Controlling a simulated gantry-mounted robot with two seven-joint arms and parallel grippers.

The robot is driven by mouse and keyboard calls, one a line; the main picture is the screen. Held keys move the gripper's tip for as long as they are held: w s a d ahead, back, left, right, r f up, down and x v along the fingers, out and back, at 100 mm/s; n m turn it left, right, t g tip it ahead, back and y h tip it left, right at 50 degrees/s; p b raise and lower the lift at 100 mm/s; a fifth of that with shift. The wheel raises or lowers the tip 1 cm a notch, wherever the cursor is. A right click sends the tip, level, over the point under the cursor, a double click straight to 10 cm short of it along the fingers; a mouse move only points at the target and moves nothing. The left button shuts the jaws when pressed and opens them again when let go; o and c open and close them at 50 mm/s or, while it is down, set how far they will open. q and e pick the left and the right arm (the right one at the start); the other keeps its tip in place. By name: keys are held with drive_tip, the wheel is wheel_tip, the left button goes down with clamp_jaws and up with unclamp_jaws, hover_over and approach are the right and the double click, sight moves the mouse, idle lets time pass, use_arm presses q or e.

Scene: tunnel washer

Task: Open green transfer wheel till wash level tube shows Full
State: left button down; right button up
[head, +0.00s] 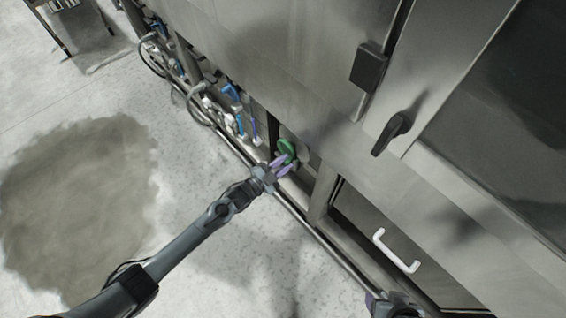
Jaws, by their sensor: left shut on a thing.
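The green transfer wheel (287,148) sits low on the side of the grey machine, near the middle of the head view. My left gripper (283,161) reaches it from the lower left, and its purple fingers are shut on the wheel's near edge. The fingers cover part of the wheel. I cannot make out a level tube or any Full mark in this view.
Pipes and blue-handled valves (232,92) run along the machine's base to the left of the wheel. A white handle (396,251) is on a lower panel at right, and a black latch handle (391,133) is above it. A wet-looking patch (78,205) darkens the open floor.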

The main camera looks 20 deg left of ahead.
use_arm(q)
drive_tip(key=shift+s+f, duration=0.1)
drive_tip(key=shift+f, duration=0.15)
drive_tip(key=c, duration=1)
unclamp_jaws()
drive_tip(key=shift+r, duration=0.15)
drive_tip(key=shift+p+v, duration=2.2)
drive_tip(key=shift+v, duration=3.2)
